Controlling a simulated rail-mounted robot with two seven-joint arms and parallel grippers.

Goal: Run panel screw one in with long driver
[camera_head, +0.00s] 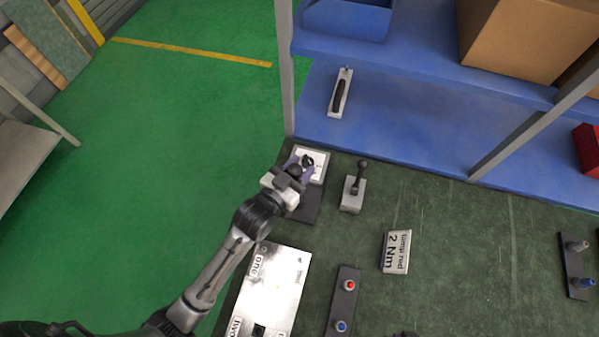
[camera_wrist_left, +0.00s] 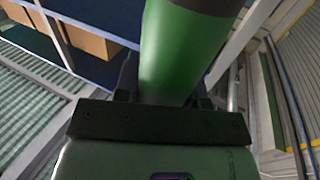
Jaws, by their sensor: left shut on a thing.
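My left gripper (camera_head: 300,168) is above the far end of the bench, over a dark block with a white-labelled top (camera_head: 316,162). In the left wrist view, its jaws are shut on a green cylinder (camera_wrist_left: 178,60), which looks like a driver handle; its tip is out of view. In the head view, the gripper mostly hides what it holds. The white panel (camera_head: 283,277), marked "one" and "two", lies nearer, below the gripper in the picture. I cannot make out a screw in it. My right gripper is not in view.
A grey stand with an upright dark-knobbed tool (camera_head: 352,195) is right of the gripper. A "temp rod 2 Nm" block (camera_head: 396,252) and a dark strip with red and blue knobs (camera_head: 345,290) lie on the bench. A blue shelf (camera_head: 420,140) with a post stands behind. The bench's right middle is clear.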

